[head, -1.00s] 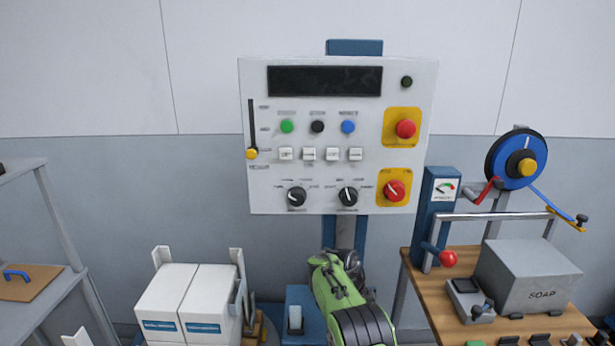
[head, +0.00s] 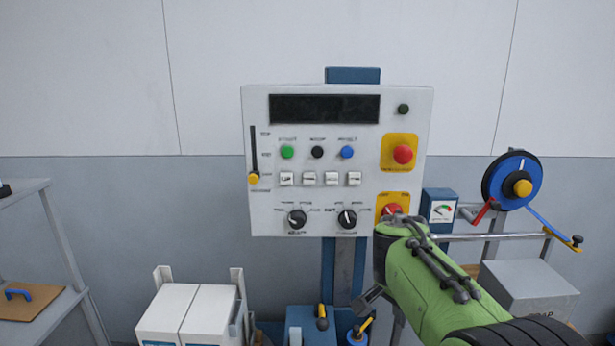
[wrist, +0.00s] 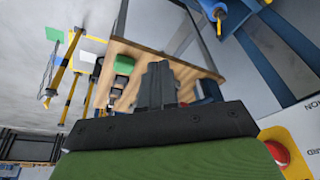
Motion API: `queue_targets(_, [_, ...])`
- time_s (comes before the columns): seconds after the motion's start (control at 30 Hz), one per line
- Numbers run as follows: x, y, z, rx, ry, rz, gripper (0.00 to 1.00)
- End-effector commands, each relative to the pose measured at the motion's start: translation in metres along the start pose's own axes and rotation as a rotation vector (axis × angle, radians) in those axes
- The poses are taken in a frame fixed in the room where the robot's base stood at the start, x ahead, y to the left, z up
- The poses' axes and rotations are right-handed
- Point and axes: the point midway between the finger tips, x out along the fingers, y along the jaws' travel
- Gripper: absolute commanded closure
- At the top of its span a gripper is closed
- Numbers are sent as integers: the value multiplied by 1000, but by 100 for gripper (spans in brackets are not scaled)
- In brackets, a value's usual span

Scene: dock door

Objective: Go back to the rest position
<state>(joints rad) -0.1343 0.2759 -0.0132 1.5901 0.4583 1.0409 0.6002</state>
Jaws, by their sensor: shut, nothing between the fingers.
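My gripper (wrist: 157,75) shows in the wrist view with its dark fingers together and nothing between them. In the head view my green arm reaches up from the lower right, in front of the lower right part of the control panel (head: 265,215). It partly covers the lower red knob (head: 391,210) on its yellow plate. That red knob seems to show at the lower right of the wrist view (wrist: 276,152). The fingers are hard to make out in the head view. I cannot tell the exact gap between my gripper and the panel.
White boxes (head: 205,305) stand below the panel at left. A blue reel (head: 513,180) and a grey box (head: 525,285) are at right, by a rail. A shelf with a brown board (head: 40,300) is at far left. The wall area above the panel is clear.

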Motion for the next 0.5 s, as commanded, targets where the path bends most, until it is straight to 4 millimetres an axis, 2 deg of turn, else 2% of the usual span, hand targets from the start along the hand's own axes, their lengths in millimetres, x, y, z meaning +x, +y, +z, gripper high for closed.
queue_targets(0.03, [-28, 22, 7, -78, 10, -40, 100])
queue_targets(0.1, [-53, 51, 24, -202, 22, -88, 100])
queue_targets(0.2, [-80, 91, 54, -380, 50, -156, 100])
queue_targets(0.3, [-93, 129, 91, -554, 89, -219, 100])
queue_targets(0.4, [-95, 157, 126, -703, 129, -269, 100])
queue_targets(0.5, [-91, 173, 150, -801, 157, -300, 100])
